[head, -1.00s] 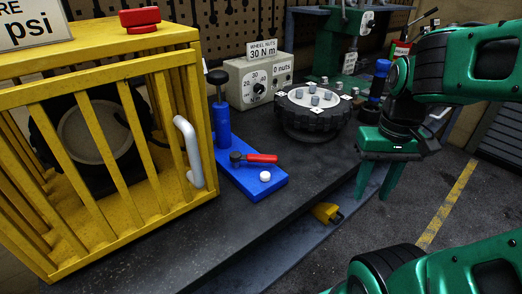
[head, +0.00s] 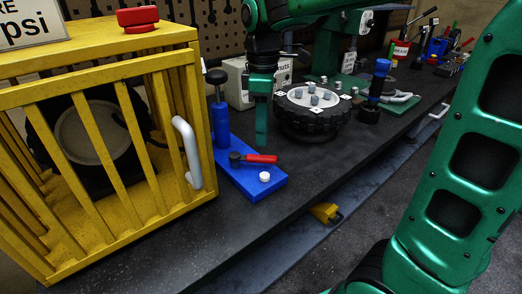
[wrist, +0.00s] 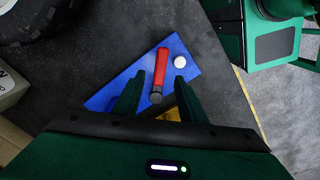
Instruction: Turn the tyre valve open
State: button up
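The valve has a red lever (head: 261,158) on a dark round pivot (head: 235,157). It sits on a blue base plate (head: 247,180) with a white button (head: 265,176) and a blue pump post (head: 221,125) with a black knob. My gripper (head: 262,142) points down above the bench, just behind the lever in the picture. In the wrist view my gripper (wrist: 156,88) is open and empty, its two fingers on either side of the red lever (wrist: 161,68). The lever is below the fingers; I see no contact.
A yellow cage (head: 118,155) with a white handle (head: 188,140) holds a wheel left of the base. A tyre with nuts (head: 312,125) stands to the right. The front bench strip is clear.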

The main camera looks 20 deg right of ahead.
aim_at(262, 156)
notch_tip(262, 156, down, 7)
jog(key=shift+f, duration=0.1)
dwell(0.4)
grip_shut()
